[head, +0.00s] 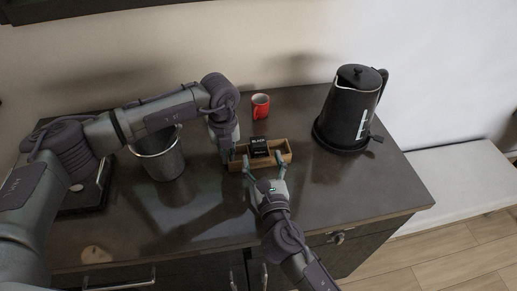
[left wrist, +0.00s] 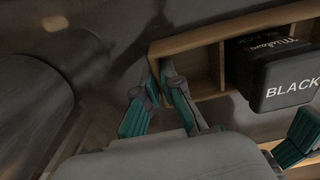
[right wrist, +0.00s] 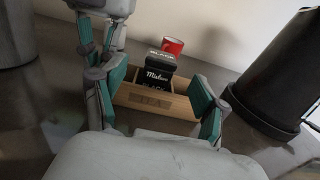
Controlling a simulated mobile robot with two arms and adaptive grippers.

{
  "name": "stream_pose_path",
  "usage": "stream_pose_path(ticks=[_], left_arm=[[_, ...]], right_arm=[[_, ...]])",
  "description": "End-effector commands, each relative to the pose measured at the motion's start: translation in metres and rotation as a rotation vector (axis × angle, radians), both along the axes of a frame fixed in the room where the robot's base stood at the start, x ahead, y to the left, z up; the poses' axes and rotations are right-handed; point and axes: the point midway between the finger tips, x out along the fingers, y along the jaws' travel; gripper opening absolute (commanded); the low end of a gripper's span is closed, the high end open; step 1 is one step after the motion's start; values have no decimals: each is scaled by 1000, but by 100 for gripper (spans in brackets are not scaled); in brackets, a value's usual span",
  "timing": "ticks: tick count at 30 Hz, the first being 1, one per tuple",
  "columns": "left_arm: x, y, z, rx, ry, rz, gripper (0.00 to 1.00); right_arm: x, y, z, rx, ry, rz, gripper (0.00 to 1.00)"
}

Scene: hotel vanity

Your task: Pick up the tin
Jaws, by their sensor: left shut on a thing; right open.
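The tin (head: 260,150) is black, with "BLACK" lettering, and stands upright in a wooden box (head: 240,165). The tin also shows in the left wrist view (left wrist: 275,75) and the right wrist view (right wrist: 158,75). My left gripper (head: 232,156) is at the left end of the box, shut on its end wall, which shows in the left wrist view (left wrist: 156,65). My right gripper (right wrist: 158,100) is open and empty in front of the box. Its fingers are spread left and right of the tin, apart from it.
A red mug (head: 261,106) stands behind the box. A black kettle (head: 350,105) on its base is to the right. A metal bucket (head: 160,158) stands to the left, under my left arm. The dark counter front (head: 215,225) is clear.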

Motion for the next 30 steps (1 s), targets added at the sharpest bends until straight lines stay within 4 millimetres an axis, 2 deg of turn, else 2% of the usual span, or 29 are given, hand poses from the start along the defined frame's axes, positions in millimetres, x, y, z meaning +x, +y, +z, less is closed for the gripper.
stream_pose_path(ticks=[8,15,24,25,30], left_arm=[[0,0,0,0,0,0,0],[0,0,0,0,0,0,0],[0,0,0,0,0,1,0],[0,0,0,0,0,1,0],[0,0,0,0,0,0,0]], right_arm=[[24,6,1,2,0,-1,73],[57,14,1,2,1,-1,73],[64,15,1,2,3,-1,73],[64,15,1,3,2,-1,71],[64,15,1,3,2,-1,43]])
